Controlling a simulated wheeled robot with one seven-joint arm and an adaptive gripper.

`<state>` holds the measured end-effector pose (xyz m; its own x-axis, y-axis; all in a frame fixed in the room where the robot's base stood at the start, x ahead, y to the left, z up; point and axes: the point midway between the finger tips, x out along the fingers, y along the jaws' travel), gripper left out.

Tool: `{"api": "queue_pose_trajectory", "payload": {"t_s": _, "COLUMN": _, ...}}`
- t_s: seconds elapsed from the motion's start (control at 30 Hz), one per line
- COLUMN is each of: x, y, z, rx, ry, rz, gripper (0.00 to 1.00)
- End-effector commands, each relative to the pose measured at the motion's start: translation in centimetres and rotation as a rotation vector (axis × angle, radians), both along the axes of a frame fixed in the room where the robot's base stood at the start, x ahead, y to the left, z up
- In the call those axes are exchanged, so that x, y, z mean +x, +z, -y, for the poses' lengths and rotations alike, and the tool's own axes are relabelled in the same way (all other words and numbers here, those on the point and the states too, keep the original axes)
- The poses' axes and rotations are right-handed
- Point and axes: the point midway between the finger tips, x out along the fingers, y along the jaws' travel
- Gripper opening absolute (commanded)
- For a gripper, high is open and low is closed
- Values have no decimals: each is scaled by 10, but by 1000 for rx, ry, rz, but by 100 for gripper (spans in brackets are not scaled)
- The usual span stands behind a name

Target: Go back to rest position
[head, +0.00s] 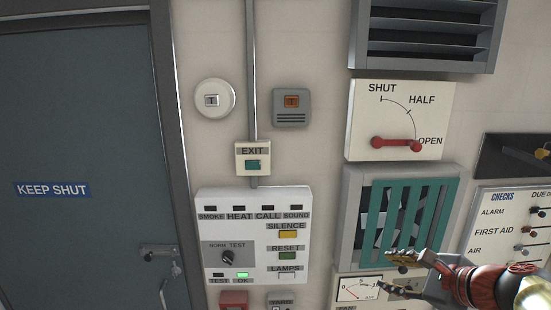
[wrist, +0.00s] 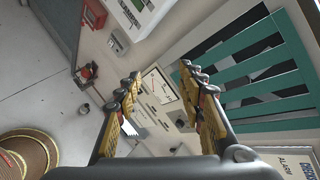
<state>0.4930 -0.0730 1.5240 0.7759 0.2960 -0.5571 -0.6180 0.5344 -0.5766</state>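My gripper (head: 392,272) is at the lower right of the head view, in front of the wall below the teal louvre. In the wrist view my gripper (wrist: 158,92) shows its two yellow-and-black fingers spread apart with nothing between them. Past the fingers is a white panel with a dial gauge (wrist: 158,88), which also shows in the head view (head: 358,289), partly hidden by my gripper. The fingers appear apart from the wall.
The teal louvre (head: 388,220) is right behind my gripper. A red lever (head: 395,143) points to OPEN above it. A checks board (head: 510,225) is at right. The alarm panel (head: 253,215) and a grey door (head: 80,150) are at left.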

Motion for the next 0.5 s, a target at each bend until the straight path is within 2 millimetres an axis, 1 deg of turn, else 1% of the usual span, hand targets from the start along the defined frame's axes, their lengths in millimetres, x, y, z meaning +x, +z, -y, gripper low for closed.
{"api": "queue_pose_trajectory", "payload": {"t_s": 0.03, "x": -19, "y": -34, "z": -14, "rx": -159, "ry": 130, "rz": -13, "gripper": 39}}
{"api": "queue_pose_trajectory", "payload": {"t_s": 0.07, "x": -30, "y": -50, "z": -19, "rx": -257, "ry": 212, "rz": -20, "gripper": 39}}
{"api": "queue_pose_trajectory", "payload": {"t_s": 0.1, "x": -45, "y": -71, "z": -26, "rx": -384, "ry": 325, "rz": -27, "gripper": 39}}
{"api": "queue_pose_trajectory", "payload": {"t_s": 0.17, "x": -69, "y": -102, "z": -34, "rx": -565, "ry": 499, "rz": -39, "gripper": 39}}
{"api": "queue_pose_trajectory", "payload": {"t_s": 0.2, "x": -85, "y": -124, "z": -37, "rx": -680, "ry": 617, "rz": -45, "gripper": 39}}
{"api": "queue_pose_trajectory", "payload": {"t_s": 0.27, "x": -108, "y": -153, "z": -40, "rx": -847, "ry": 792, "rz": -53, "gripper": 39}}
{"api": "queue_pose_trajectory", "payload": {"t_s": 0.3, "x": -122, "y": -172, "z": -41, "rx": -944, "ry": 901, "rz": -59, "gripper": 39}}
{"api": "queue_pose_trajectory", "payload": {"t_s": 0.4, "x": -152, "y": -210, "z": -39, "rx": -1149, "ry": 1134, "rz": -69, "gripper": 39}}
{"api": "queue_pose_trajectory", "payload": {"t_s": 0.5, "x": -174, "y": -242, "z": -36, "rx": -1301, "ry": 1298, "rz": -78, "gripper": 39}}
